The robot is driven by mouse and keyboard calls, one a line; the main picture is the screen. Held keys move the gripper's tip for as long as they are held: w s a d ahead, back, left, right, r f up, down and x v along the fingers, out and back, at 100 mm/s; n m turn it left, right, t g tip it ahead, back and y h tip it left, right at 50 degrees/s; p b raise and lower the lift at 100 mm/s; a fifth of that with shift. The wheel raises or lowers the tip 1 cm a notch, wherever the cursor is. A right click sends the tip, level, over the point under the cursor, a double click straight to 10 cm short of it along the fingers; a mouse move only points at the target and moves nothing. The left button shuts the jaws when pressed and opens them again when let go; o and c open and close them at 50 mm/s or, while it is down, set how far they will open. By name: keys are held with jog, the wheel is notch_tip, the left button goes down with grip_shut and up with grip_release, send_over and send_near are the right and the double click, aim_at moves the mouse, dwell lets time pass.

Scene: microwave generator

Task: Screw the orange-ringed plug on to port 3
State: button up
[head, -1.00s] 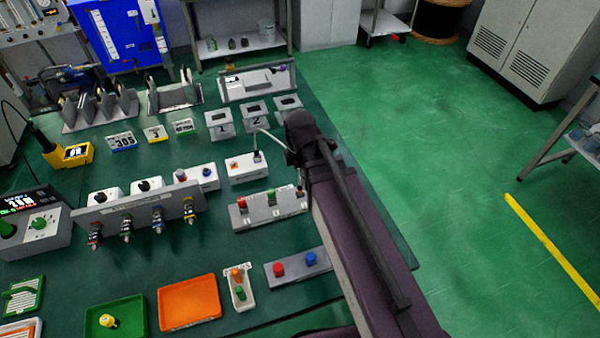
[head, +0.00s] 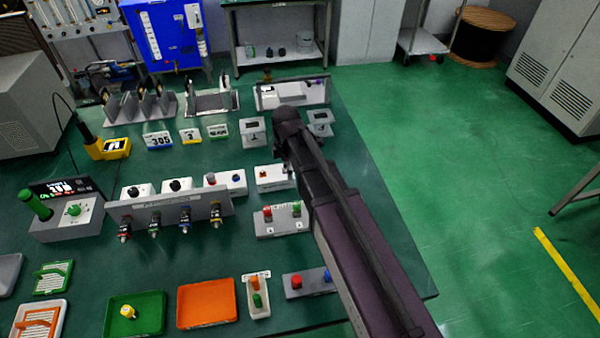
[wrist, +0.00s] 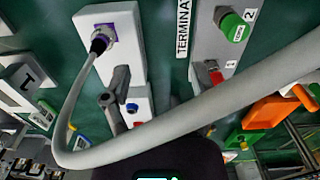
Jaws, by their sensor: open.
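I cannot pick out an orange-ringed plug. In the wrist view, a purple-ringed plug (wrist: 103,38) with a thick grey cable (wrist: 185,126) sits on a white box (wrist: 118,60). The cable loops across the picture, close to the camera. My gripper (wrist: 113,90) is open over that box, its dark fingers apart from the plug. In the head view, a grey panel (head: 170,207) carries several coloured-ring connectors along its front. I cannot read its port numbers. In the head view my arm hides the gripper's fingertips.
A grey holder (head: 270,227) with red and green caps stands beside my arm; it also shows in the wrist view (wrist: 205,62). Nearby are a white box (head: 272,178), a green tray (head: 150,312) and an orange tray (head: 205,302).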

jog(key=shift+w+a+r, duration=0.1)
jog(key=shift+w+a, duration=0.35)
jog(key=shift+a, duration=0.4)
jog(key=shift+w+a+r, duration=0.1)
jog(key=shift+w+a, duration=0.35)
jog(key=shift+a, duration=0.35)
jog(key=shift+w+a+r, duration=0.1)
jog(key=shift+w+a, duration=0.35)
jog(key=shift+a, duration=0.4)
jog(key=s+d+m, duration=0.4)
jog(key=d+m, duration=0.3)
jog(key=d, duration=0.2)
jog(key=s+d+m, duration=0.4)
jog(key=d+m, duration=0.3)
jog(key=d, duration=0.3)
jog(key=s+d+m, duration=0.4)
jog(key=d+m, duration=0.2)
jog(key=d, duration=0.4)
jog(key=shift+s+m, duration=0.2)
jog(key=shift+m, duration=0.2)
jog(key=shift+c, duration=0.3)
jog(key=shift+c, duration=1)
